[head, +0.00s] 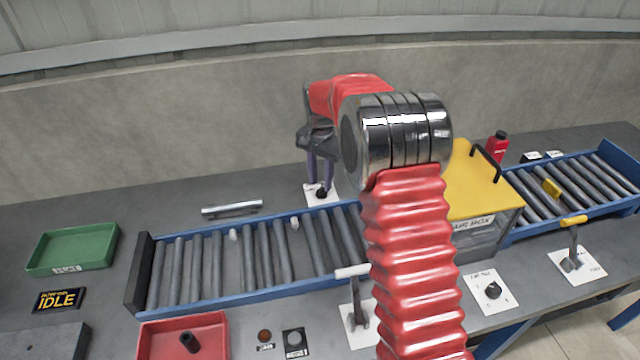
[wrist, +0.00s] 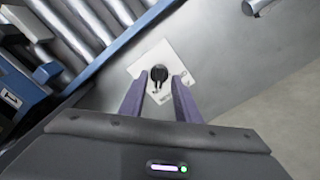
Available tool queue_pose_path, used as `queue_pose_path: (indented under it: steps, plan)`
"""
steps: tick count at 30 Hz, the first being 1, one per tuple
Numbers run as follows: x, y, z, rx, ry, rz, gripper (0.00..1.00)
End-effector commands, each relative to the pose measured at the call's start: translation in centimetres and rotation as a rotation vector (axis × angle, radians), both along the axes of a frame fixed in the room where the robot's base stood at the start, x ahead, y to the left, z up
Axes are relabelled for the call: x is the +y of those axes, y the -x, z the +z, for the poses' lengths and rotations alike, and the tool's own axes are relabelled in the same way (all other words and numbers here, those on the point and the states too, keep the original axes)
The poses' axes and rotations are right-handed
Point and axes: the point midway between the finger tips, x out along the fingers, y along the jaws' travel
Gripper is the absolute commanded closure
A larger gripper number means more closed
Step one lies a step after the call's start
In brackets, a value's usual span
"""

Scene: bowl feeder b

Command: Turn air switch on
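A black rotary switch (wrist: 158,73) on a white plate (wrist: 180,57) lies between and just beyond the tips of my gripper (wrist: 157,90) in the wrist view. The two purple fingers are apart, one on each side of the plate, with nothing between them. In the head view the white plate (head: 312,198) is behind the roller conveyor, and my gripper (head: 319,178) points down over it. The plate's label is too small to read. Another black knob (head: 492,290) is on a white plate at the front right. I cannot tell from labels which is the air switch.
The blue-framed roller conveyor (head: 235,296) lies in front of the switch. A metal bar handle (head: 232,208) is to its left. A yellow-lidded box (head: 472,185) stands to the right. Levers (head: 355,312) and (head: 573,250), a green tray (head: 73,247) and a red tray (head: 155,340) are farther away.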

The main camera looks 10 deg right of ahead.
Motion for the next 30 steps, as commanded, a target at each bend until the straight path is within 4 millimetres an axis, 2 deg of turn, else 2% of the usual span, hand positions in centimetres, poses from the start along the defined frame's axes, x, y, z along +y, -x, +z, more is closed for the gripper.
queue_pose_path:
  steps: [12,18,23,30]
  plan:
    - [0.0,-0.1,7.4,-0.003,0.000,0.000,0.70]
    - [0.0,-0.1,10.3,-0.001,0.000,0.000,0.70]
    - [0.0,0.0,11.4,0.000,0.000,0.000,0.70]
    - [0.0,0.0,11.6,0.001,-0.001,0.000,0.70]
